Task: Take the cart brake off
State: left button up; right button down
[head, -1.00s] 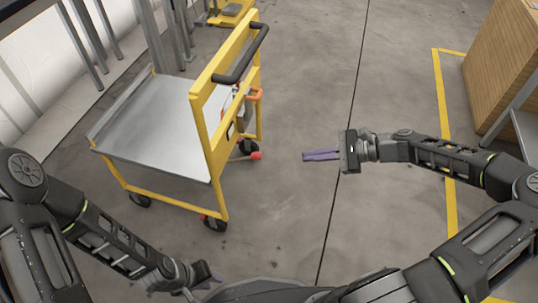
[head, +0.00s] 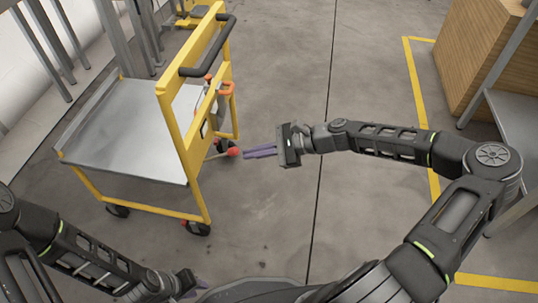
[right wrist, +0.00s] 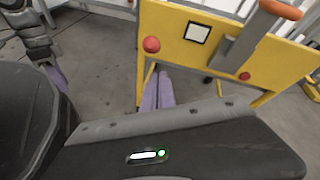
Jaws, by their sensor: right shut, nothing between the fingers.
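The yellow cart (head: 182,135) with a grey deck (head: 125,130) stands left of centre. A rod ending in a red ball knob (head: 234,151), which looks like the brake lever, sticks out low at its near right side. The red knob also shows in the right wrist view (right wrist: 151,44). My right gripper (head: 246,154) is shut and empty, its purple fingers pointing at the cart with the tips close beside the knob. I cannot tell whether they touch it. My left gripper (head: 202,286) is low at the bottom, partly hidden, away from the cart.
The cart has a black push handle (head: 208,52) and an orange-handled part (head: 226,88) on its end panel. A wooden box (head: 480,50) and a grey shelf (head: 505,115) stand at the right. Open concrete floor lies between, with yellow floor lines.

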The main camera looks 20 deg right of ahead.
pick_arm(q)
jog(key=shift+f, duration=0.3)
pick_arm(e)
jog(key=shift+s+a+r, duration=0.15)
jog(key=shift+a+r, duration=0.6)
jog(key=shift+r, duration=0.15)
pick_arm(q)
jog(key=shift+r, duration=0.1)
